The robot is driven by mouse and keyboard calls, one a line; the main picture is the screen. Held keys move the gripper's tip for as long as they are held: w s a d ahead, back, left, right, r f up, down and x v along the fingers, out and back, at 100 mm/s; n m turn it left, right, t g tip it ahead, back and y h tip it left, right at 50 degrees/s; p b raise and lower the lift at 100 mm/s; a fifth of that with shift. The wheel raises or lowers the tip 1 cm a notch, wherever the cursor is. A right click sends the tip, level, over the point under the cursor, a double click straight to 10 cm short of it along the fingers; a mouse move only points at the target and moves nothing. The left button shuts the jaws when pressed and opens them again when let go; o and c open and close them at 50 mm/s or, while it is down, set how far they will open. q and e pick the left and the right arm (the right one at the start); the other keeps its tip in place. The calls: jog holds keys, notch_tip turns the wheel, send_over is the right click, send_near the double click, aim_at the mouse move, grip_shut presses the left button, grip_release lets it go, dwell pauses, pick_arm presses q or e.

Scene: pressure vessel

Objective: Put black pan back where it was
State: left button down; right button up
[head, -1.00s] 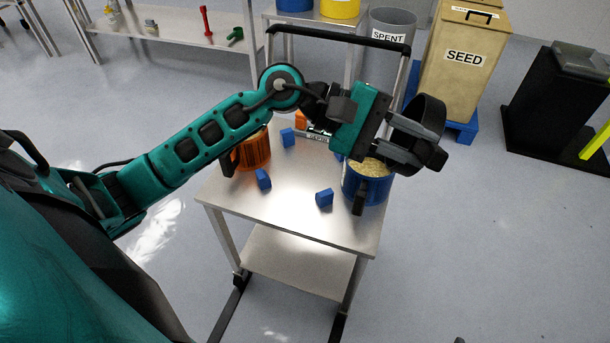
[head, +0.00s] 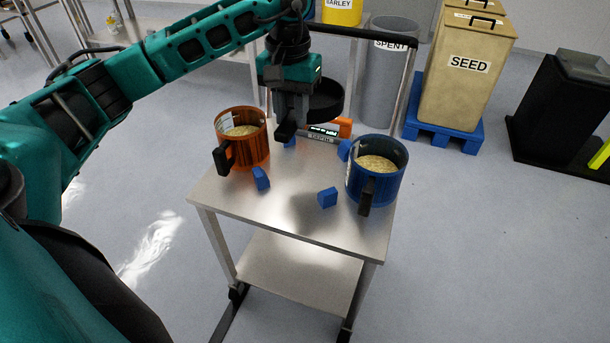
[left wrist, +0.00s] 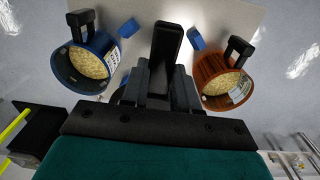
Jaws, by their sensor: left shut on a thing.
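The black pan (head: 327,101) hangs in the air above the back of the steel cart, between the orange and the blue mug. My left gripper (head: 288,118) points down and is shut on the pan's handle, which also shows between the fingers in the left wrist view (left wrist: 167,45). The pan's round body is mostly hidden in the left wrist view. A small scale with a lit display (head: 322,133) is on the cart top just below the pan; the pan appears apart from it. My right gripper is not in view.
The steel cart top (head: 290,215) holds an orange mug (head: 258,146) and a blue mug (head: 388,177), both with grain. Small blue blocks (head: 327,197) lie between them, and an orange item is behind. The cart's front is clear. SEED (head: 465,85) and SPENT (head: 385,85) bins stand behind.

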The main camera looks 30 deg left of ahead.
pick_arm(q)
jog(key=shift+a+f, duration=0.15)
jog(key=shift+a, duration=0.3)
notch_tip(320, 180, down, 15)
jog(key=b, duration=0.3)
notch_tip(320, 180, down, 4)
jog(key=shift+s+f+b, duration=0.1)
jog(key=shift+b, duration=0.5)
jog(key=shift+f, duration=0.15)
jog(key=c, duration=0.8)
grip_release()
jog(key=shift+c, duration=0.2)
